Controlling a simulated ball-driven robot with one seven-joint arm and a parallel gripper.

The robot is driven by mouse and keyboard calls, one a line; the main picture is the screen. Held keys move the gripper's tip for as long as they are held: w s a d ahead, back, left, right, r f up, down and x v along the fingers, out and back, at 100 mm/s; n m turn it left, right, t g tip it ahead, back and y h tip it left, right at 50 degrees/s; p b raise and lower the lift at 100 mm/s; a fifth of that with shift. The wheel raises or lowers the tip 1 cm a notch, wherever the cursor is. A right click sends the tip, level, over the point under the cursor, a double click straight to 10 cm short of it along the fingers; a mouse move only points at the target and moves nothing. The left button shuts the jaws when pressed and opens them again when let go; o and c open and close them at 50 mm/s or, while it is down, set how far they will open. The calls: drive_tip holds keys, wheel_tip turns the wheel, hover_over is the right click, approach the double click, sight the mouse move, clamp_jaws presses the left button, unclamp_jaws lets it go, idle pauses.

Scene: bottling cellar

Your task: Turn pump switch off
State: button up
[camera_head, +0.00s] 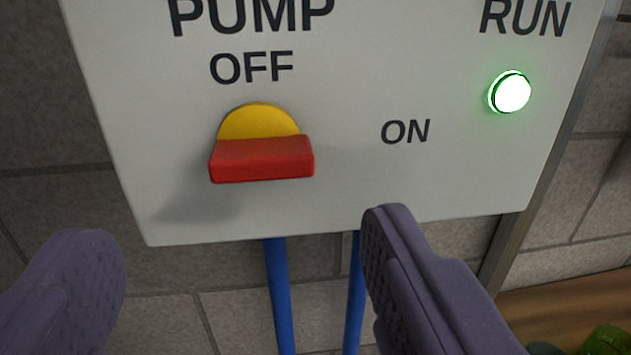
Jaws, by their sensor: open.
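The pump switch has a red handle (262,160) on a yellow round base (258,122), mounted on a pale panel (350,175). The handle lies level across the picture, below the word OFF and left of the word ON. A round lamp (510,92) under the word RUN glows with a green rim. My gripper (245,245) is open, with one purple finger at the lower left and one at the lower right. Both fingers are below the handle in the picture and apart from it.
Two blue pipes (279,300) run down from the panel's lower edge. A grey block wall (40,130) is behind. A metal post (545,170) stands along the panel's right side. A brown wooden surface (565,310) and green objects (607,341) show at the lower right.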

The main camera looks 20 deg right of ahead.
sight(262, 164)
drive_tip(key=x, duration=0.7)
drive_tip(key=shift+d, duration=0.35)
drive_tip(key=c, duration=1.1)
drive_tip(key=shift+o, duration=0.3)
